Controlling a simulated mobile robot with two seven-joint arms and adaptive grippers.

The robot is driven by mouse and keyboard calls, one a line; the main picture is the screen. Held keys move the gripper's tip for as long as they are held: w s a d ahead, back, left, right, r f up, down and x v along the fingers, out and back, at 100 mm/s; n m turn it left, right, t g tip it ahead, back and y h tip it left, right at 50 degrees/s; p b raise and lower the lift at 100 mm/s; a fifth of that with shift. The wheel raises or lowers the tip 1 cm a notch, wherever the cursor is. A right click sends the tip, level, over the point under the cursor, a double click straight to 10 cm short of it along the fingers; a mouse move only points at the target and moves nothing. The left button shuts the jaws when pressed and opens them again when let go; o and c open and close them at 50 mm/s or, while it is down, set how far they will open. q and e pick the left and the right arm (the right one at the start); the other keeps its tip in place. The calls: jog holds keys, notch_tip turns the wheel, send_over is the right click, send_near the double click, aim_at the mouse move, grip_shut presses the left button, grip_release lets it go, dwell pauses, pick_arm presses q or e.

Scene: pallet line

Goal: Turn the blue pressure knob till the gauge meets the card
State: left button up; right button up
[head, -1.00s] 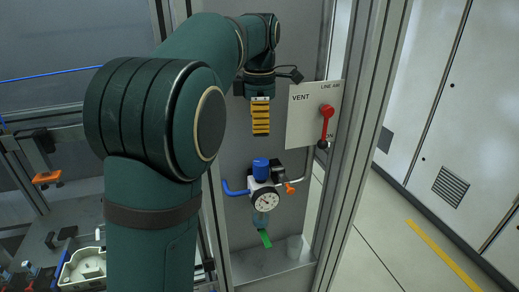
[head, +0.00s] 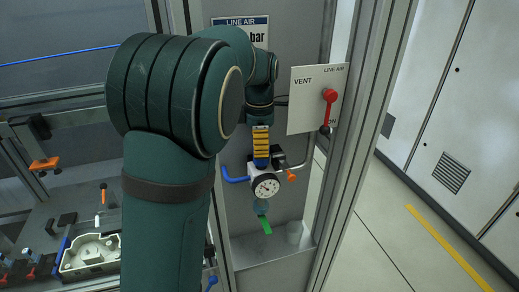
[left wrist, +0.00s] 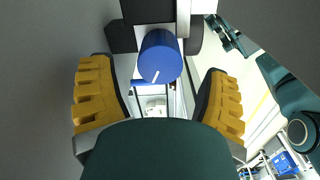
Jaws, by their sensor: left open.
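The blue pressure knob (left wrist: 160,58) sits between the two yellow-ridged fingers of my left gripper (left wrist: 156,70) in the left wrist view, with a white mark on its face. The fingers are open, with a gap showing on each side. In the head view my left gripper (head: 261,143) is over the knob and hides most of it. The white round gauge (head: 266,186) is just below; its needle is too small to read. The card (head: 240,21), reading "LINE AIR" and "bar", is partly hidden by my arm.
A VENT plate (head: 305,85) with a red lever (head: 328,108) is right of the gripper. A blue pipe (head: 235,179) and an orange-tipped fitting (head: 291,177) flank the gauge. A green tag (head: 265,225) hangs below. A metal post (head: 350,150) stands at right.

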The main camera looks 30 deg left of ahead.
pick_arm(q)
jog(key=shift+f, duration=1.05)
jog(key=c, duration=1.2)
jog(key=shift+w+m, duration=0.1)
jog(key=shift+m, duration=2.8)
